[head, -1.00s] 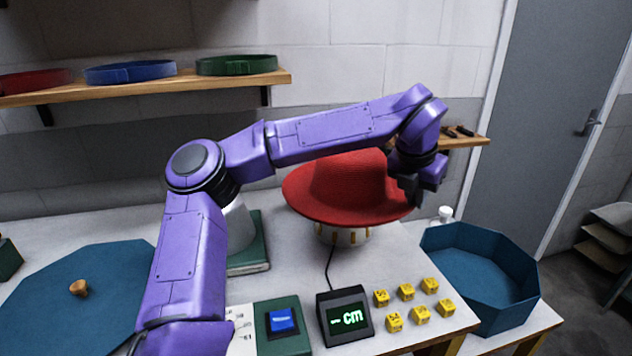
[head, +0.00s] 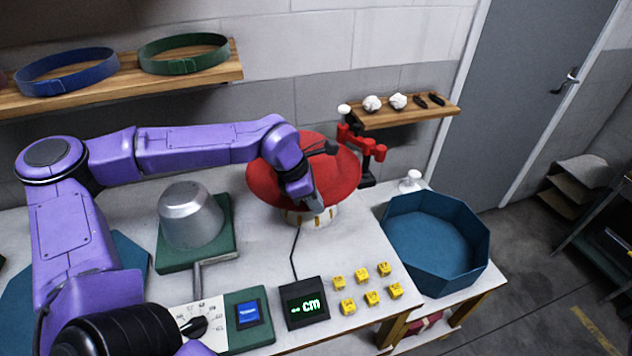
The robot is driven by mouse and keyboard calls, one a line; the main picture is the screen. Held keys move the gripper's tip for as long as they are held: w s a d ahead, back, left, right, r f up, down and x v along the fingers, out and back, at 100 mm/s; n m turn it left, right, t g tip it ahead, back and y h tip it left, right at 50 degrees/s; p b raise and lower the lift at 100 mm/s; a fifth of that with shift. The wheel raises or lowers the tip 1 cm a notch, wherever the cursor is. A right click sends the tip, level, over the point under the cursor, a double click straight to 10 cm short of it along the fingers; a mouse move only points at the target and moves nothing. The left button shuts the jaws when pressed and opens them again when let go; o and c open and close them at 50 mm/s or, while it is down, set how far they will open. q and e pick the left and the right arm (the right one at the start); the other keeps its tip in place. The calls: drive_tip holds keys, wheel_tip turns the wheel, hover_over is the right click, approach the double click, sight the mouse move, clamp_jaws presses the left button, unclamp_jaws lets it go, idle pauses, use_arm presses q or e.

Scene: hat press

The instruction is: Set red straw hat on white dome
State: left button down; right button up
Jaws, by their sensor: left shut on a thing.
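The red straw hat (head: 338,180) is at the back middle of the table, over a cream round stand (head: 300,217) with yellow marks. My left gripper (head: 315,203) is shut on the hat's brim at the near side. My wrist covers part of the crown. I cannot tell whether the hat rests on the stand or hangs just above it. A pale grey dome (head: 190,217) stands on a green base (head: 228,240) to the left of the hat; its top is bare. I see no clearly white dome. My right gripper is out of view.
A red and black device (head: 366,150) stands behind the hat. A blue octagonal bin (head: 440,245) is at the right. Yellow cubes (head: 365,285), a display (head: 303,303) and a blue button (head: 248,313) lie in front. Belts lie on the shelf (head: 120,90). Table between dome and stand is clear.

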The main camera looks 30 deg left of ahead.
sight(294, 206)
use_arm(q)
wheel_tip(294, 206, down, 13)
drive_tip(key=b, duration=1)
drive_tip(key=shift+w+b, duration=0.15)
drive_tip(key=shift+b, duration=0.15)
drive_tip(key=shift+f, duration=0.4)
drive_tip(key=shift+r, duration=0.1)
drive_tip(key=c, duration=1.1)
unclamp_jaws()
drive_tip(key=v, duration=1)
drive_tip(key=shift+r+b, duration=0.25)
drive_tip(key=shift+b, duration=0.1)
